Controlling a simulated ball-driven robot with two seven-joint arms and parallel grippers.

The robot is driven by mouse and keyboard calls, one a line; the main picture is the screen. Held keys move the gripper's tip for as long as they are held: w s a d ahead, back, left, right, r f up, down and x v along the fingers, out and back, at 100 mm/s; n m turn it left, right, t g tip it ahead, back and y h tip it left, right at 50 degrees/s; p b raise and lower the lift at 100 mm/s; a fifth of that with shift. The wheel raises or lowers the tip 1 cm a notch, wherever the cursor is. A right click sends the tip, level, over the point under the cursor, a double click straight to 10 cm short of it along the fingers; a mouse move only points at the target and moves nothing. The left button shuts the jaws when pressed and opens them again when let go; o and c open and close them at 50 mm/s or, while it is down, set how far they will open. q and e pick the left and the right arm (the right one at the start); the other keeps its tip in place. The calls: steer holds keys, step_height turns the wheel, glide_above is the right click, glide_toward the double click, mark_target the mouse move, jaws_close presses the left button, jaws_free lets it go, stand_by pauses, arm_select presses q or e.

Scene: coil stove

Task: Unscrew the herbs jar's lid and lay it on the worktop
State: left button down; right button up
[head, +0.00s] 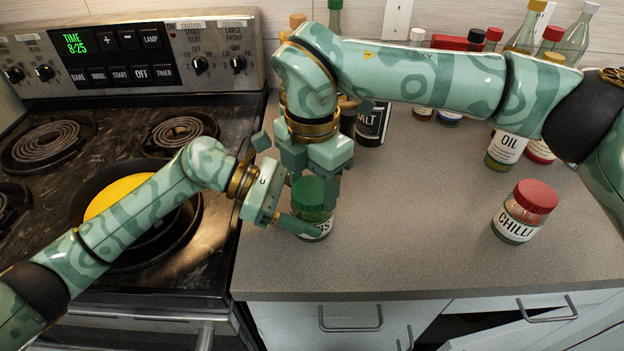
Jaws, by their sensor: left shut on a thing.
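The herbs jar (322,229) stands on the worktop (420,240) near its left front, with its green lid (313,192) on top. Only the end of its label shows. My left gripper (295,222) comes in low from the left and is shut on the jar's body, below the lid. My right gripper (315,180) points down from above. Its fingers are apart, on either side of the lid, and partly hide it. I cannot see clearly whether they touch it.
A chilli jar (516,228) with a red lid stands to the right. A salt container (372,122) stands behind my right gripper, and an oil bottle (504,150) and other bottles stand farther back. The stove (65,130) with a pan (180,235) is at left. The worktop's middle is clear.

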steer(key=n, duration=0.6)
steer(key=shift+n, duration=0.3)
arm_select(q)
steer(key=shift+f, duration=0.1)
arm_select(e)
steer(key=o, duration=1)
steer(key=shift+o, duration=0.4)
arm_select(q)
steer(key=shift+s+d, duration=0.1)
